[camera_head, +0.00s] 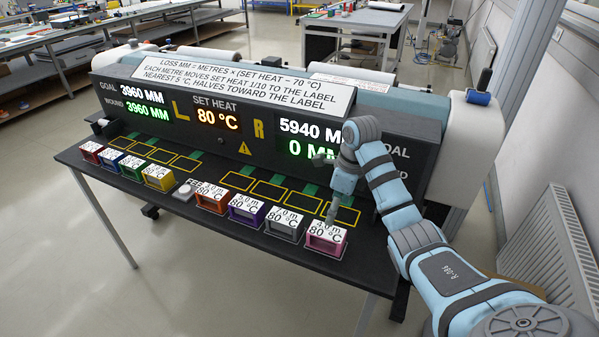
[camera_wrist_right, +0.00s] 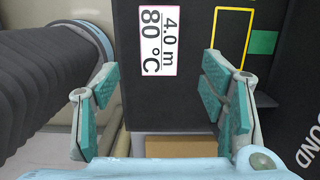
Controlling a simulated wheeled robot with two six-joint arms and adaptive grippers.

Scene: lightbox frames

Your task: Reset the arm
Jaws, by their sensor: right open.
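My right arm comes in from the right in the head view, and its gripper (camera_head: 332,205) hangs over the right end of the black machine shelf, just above the pink box (camera_head: 326,242). In the right wrist view the gripper (camera_wrist_right: 160,100) is open, its teal-padded fingers wide apart with nothing between the pads. A white label reading 4.0 m, 80 °C (camera_wrist_right: 158,38) shows beyond the fingers. My left gripper is not in view.
Red, blue, green and yellow boxes (camera_head: 158,178) line the left front edge; orange, purple (camera_head: 247,210) and grey boxes (camera_head: 285,224) stand beside the pink one. A round button (camera_head: 184,193) lies between groups. Yellow outlines behind look empty. The display (camera_head: 218,118) reads 80 °C.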

